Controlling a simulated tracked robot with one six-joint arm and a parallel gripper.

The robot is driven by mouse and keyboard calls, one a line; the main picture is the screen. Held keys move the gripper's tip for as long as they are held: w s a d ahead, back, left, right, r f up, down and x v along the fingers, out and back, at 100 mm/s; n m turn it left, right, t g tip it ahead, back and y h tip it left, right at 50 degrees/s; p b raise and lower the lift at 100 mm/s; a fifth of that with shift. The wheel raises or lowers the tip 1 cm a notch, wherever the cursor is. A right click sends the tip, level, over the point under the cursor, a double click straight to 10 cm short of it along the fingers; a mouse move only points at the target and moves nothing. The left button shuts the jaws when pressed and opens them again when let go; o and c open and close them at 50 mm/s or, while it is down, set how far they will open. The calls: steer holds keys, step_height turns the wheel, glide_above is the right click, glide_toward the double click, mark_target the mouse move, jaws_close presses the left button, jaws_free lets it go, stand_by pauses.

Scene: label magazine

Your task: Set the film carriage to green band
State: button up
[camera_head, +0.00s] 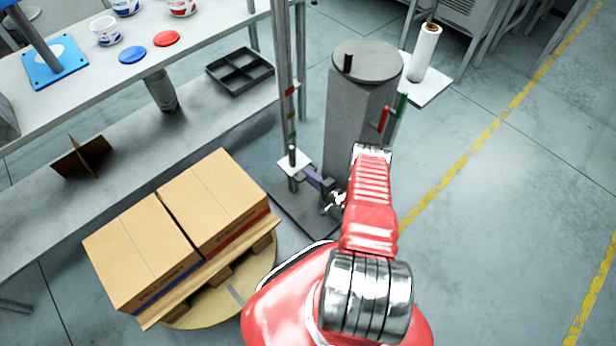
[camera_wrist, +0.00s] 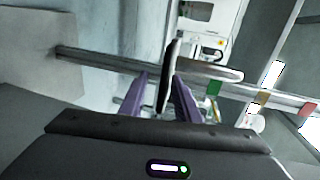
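The film carriage is a pale plate (camera_head: 290,166) with a dark upright peg, low on a grey mast (camera_head: 282,50). In the wrist view, the plate shows edge-on (camera_wrist: 169,72), with its peg pointing right. The green band (camera_wrist: 213,88) is the mast band nearest the plate, a little above it along the mast. My gripper (camera_head: 313,175) is at the carriage. In the wrist view, its purple fingers (camera_wrist: 160,82) stand apart on either side of the plate edge. A gap shows on the left finger's side; contact on the right is unclear.
Further up the mast are a yellow band (camera_wrist: 257,109) and a red band (camera_wrist: 308,109). A grey column (camera_head: 350,115) stands right of the mast, with a white film roll (camera_head: 425,52) behind. Boxes (camera_head: 150,250) on a pallet stand at left, near a long bench (camera_head: 200,25).

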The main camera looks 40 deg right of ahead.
steer(key=v, duration=1.3)
steer(key=shift+s, duration=0.25)
steer(key=shift+f, duration=0.15)
